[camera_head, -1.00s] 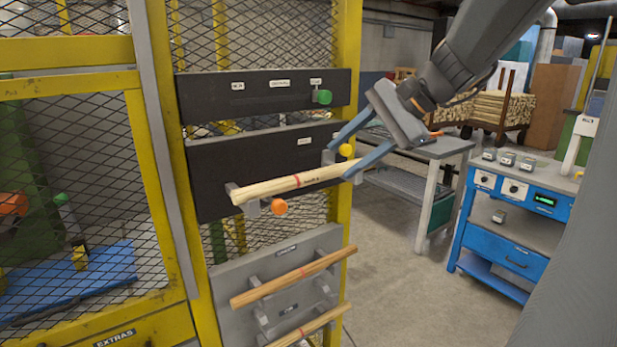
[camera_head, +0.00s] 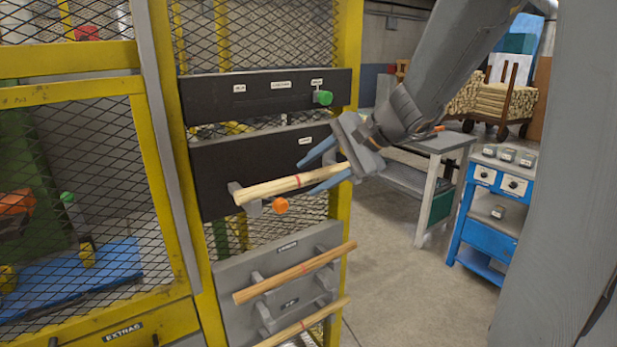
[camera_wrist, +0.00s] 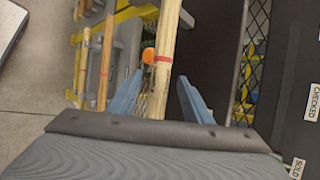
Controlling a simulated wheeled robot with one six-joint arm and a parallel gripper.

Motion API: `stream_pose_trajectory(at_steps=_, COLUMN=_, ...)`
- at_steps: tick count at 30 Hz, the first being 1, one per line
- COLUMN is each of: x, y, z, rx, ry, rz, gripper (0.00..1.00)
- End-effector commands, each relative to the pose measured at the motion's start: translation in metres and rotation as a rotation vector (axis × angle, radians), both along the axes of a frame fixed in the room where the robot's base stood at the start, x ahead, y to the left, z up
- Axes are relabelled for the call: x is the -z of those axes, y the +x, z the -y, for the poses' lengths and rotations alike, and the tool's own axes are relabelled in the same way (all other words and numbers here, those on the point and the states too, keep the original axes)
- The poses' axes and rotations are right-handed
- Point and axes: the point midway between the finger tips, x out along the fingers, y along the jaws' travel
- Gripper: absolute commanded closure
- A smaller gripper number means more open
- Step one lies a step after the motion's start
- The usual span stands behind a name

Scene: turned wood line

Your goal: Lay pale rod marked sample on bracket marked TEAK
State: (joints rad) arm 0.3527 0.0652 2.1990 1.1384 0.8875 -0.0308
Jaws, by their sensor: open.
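A pale rod (camera_head: 270,189) with a red band lies across brackets on the middle black panel (camera_head: 215,165). In the wrist view the pale rod (camera_wrist: 166,50) runs between my fingers. My gripper (camera_head: 297,185) is open, with one finger on each side of the rod towards its right end. In the wrist view my gripper (camera_wrist: 160,95) shows a gap beside the rod, and I cannot tell if either finger touches it. The rod's writing is hidden or too small. Panel labels are too small to read in the head view, so I cannot pick out TEAK.
An orange knob (camera_head: 281,205) sits just under the pale rod, a green knob (camera_head: 323,97) above. Yellow mesh fencing (camera_head: 75,160) stands left. A blue cart (camera_head: 485,235) stands right.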

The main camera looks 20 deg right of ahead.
Motion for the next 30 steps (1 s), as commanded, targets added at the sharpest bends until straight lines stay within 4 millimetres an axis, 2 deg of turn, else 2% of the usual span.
stream_pose_trajectory(at_steps=2, x=0.000, y=0.000, z=0.000, rx=0.000, ry=0.000, rz=0.000, gripper=0.55)
stream_pose_trajectory(at_steps=10, x=0.000, y=0.000, z=0.000, rx=0.000, ry=0.000, rz=0.000, gripper=0.99)
stream_pose_trajectory(at_steps=20, x=-0.006, y=0.000, z=0.000, rx=-0.001, ry=-0.002, rz=0.003, gripper=1.00)
stream_pose_trajectory(at_steps=23, x=-0.019, y=0.001, z=0.001, rx=0.000, ry=-0.002, rz=0.007, gripper=1.00)
stream_pose_trajectory(at_steps=30, x=-0.065, y=0.001, z=0.000, rx=-0.001, ry=-0.002, rz=0.006, gripper=1.00)
